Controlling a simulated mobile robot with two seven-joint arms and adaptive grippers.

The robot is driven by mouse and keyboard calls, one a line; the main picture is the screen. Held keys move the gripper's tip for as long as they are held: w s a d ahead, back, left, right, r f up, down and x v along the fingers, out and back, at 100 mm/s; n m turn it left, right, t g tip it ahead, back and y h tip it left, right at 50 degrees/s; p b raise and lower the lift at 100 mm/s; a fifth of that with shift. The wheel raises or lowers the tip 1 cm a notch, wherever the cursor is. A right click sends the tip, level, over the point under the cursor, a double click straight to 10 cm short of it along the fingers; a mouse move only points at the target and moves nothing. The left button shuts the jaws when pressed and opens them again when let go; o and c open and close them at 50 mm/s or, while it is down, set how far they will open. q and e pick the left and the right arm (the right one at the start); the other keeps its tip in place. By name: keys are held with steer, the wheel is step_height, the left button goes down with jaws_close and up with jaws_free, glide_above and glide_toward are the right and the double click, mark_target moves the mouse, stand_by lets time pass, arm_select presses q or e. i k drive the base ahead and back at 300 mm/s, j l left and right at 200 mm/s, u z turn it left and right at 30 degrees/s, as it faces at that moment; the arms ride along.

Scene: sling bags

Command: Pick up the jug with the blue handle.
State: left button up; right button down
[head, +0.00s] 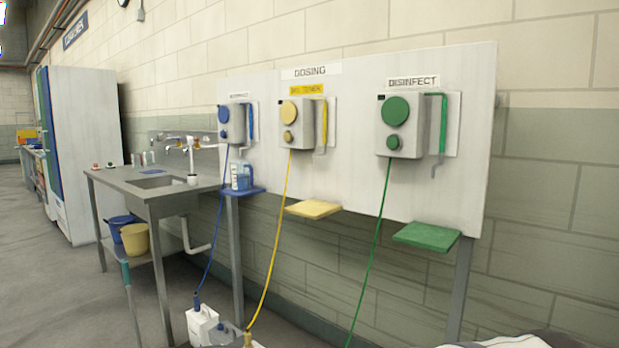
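A small pale jug (241,175) with blue on it stands upright on the blue shelf (243,191), under the blue dosing unit (236,120) at the left end of the white panel. It is small in the head view, and I cannot make out its handle clearly. Neither of my grippers shows in the head view.
A yellow shelf (313,209) and a green shelf (427,236) jut out empty from the panel. White containers (202,325) with hoses stand low at the front. A steel sink table (130,181) with blue (119,226) and yellow (134,239) buckets below is left. Floor is clear at far left.

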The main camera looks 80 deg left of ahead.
mark_target(241, 172)
steer(key=u, duration=2.95)
